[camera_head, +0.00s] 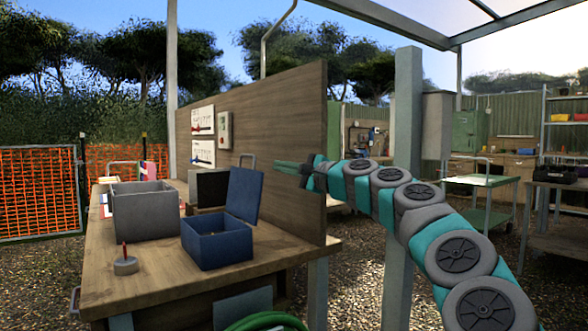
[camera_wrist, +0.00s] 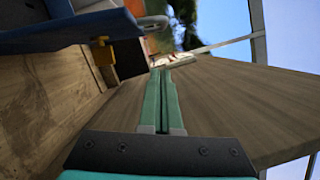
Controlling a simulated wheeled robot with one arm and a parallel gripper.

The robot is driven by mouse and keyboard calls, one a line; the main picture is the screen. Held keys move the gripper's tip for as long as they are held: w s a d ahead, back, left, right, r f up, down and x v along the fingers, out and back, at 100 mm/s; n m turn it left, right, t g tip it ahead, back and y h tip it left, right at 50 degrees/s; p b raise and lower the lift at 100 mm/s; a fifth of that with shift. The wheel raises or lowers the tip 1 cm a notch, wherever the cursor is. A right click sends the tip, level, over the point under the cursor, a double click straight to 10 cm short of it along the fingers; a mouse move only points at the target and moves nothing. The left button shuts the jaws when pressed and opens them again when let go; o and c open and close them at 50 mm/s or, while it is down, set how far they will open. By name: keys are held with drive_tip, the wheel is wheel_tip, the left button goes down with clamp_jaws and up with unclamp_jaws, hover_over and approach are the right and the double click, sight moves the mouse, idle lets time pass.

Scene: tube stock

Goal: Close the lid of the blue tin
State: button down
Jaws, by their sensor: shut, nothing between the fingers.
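The blue tin (camera_head: 216,246) stands on the wooden bench near its front right part. Its lid (camera_head: 245,194) is open and stands up nearly vertical at the tin's right rear. My gripper (camera_head: 280,167) is shut and empty, with its green fingers pointing left, at the height of the lid's top edge and to the right of it in the head view. In the wrist view the shut fingers (camera_wrist: 160,72) point up the picture beside a wooden panel. A blue surface (camera_wrist: 70,32), apparently part of the tin or lid, shows at upper left, apart from the fingers.
A grey box (camera_head: 146,213) stands left of the tin, and a dark open box (camera_head: 209,188) behind it. A small round holder (camera_head: 125,266) with a red stick is at the bench front. The wooden panel (camera_head: 290,130) rises close to my gripper. A small yellow block (camera_wrist: 103,53) shows nearby.

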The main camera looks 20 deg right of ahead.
sight(255, 158)
drive_tip(key=shift+w+a+r, duration=0.15)
drive_tip(key=shift+a+r, duration=0.15)
drive_tip(key=shift+a, duration=0.5)
drive_tip(key=shift+w+a+r, duration=0.2)
drive_tip(key=shift+a+r, duration=0.05)
drive_tip(key=shift+a, duration=0.6)
drive_tip(key=shift+w+a+r, duration=0.15)
drive_tip(key=shift+a+r, duration=0.15)
drive_tip(key=shift+a, duration=0.5)
drive_tip(key=shift+s+a+r+n, duration=0.2)
drive_tip(key=shift+a+n, duration=0.35)
drive_tip(key=shift+a, duration=0.1)
drive_tip(key=shift+s+a+r+n, duration=0.15)
drive_tip(key=shift+s+a+n, duration=0.05)
drive_tip(key=shift+a+n, duration=0.4)
drive_tip(key=s+a+f+n+g+h+b, duration=0.1)
drive_tip(key=s+a+f+n+g+b, duration=0.15)
drive_tip(key=a+n, duration=0.65)
drive_tip(key=shift+s+a+f+n+t+h+b, duration=0.1)
drive_tip(key=shift+s+a+f+n+h+b, duration=0.45)
drive_tip(key=shift+a+f+n+b, duration=0.9)
drive_tip(key=shift+s+a+f+n+t+h+b, duration=0.1)
drive_tip(key=shift+s+a+f+n+h+b, duration=0.3)
drive_tip(key=shift+a+f+n+h+b, duration=1)
drive_tip(key=shift+s+a+f+n+t+y+b, duration=0.2)
drive_tip(key=shift+s+a+f+n+b, duration=0.55)
drive_tip(key=shift+f, duration=1.45)
drive_tip(key=shift+w+a+m, duration=0.2)
drive_tip(key=shift+a+m, duration=0.05)
drive_tip(key=shift+a, duration=0.05)
